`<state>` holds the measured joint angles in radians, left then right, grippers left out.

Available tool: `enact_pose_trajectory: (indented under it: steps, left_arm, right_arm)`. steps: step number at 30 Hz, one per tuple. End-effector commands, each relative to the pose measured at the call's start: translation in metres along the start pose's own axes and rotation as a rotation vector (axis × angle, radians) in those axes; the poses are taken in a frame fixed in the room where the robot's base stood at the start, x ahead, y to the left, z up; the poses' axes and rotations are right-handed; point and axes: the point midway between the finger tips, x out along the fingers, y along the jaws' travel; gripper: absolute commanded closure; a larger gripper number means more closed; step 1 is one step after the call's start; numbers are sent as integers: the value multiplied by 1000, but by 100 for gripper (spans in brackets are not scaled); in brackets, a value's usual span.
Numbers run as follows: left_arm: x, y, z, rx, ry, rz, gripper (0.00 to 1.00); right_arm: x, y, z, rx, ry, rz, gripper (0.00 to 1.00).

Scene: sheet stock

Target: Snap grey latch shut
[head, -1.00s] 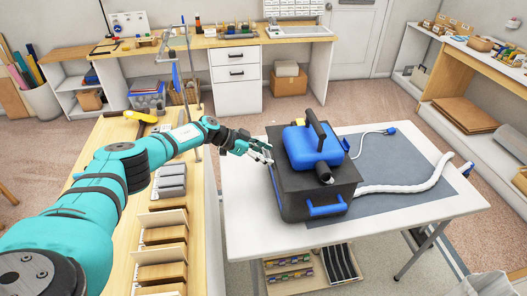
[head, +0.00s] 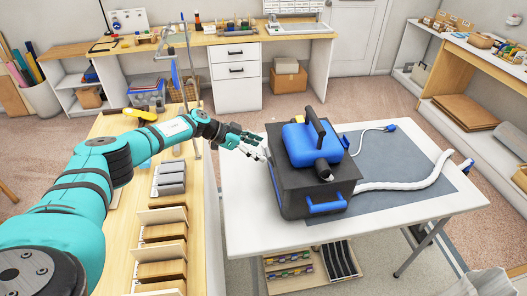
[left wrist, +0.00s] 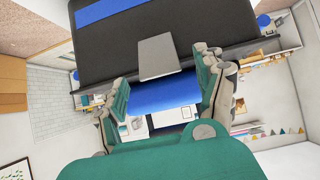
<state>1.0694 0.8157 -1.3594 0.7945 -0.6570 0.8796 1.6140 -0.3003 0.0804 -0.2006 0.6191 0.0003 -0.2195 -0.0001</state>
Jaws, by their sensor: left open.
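A black case (head: 290,196) stands on the white table, with a blue machine (head: 310,143) on its top and a blue handle (head: 327,205) on its front. The grey latch (left wrist: 158,57) shows in the left wrist view as a flat grey plate against the black case wall. In the head view the latch is hidden on the case's left side. My left gripper (head: 258,148) is beside that side, open, with nothing held. In the left wrist view its fingers (left wrist: 163,79) are spread on either side of the latch. I cannot tell whether the latch is seated. My right gripper does not show.
A white hose (head: 410,180) and a thin cable with a blue plug (head: 391,128) lie on the grey mat (head: 390,158) to the right. A wooden counter (head: 205,215) with trays runs along the left, under my left arm. The table's front left corner is clear.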

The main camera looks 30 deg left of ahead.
Motion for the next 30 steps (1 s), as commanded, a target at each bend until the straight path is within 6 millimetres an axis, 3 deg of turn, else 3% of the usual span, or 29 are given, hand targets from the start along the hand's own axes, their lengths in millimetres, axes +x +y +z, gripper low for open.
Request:
enact_pose_trajectory:
  steps: [6, 12, 24, 30]
  left_arm:
    - [-50, -1, 0, 0, 0, -2, 29]
    - [-79, 0, 0, 0, 0, 0, 29]
    - [-89, 0, 0, -1, 1, 1, 29]
    - [-80, 4, -3, 12, 14, 3, 29]
  right_arm:
    - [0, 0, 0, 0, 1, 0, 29]
    - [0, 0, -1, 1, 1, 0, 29]
    - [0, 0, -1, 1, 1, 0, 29]
    - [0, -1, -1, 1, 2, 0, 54]
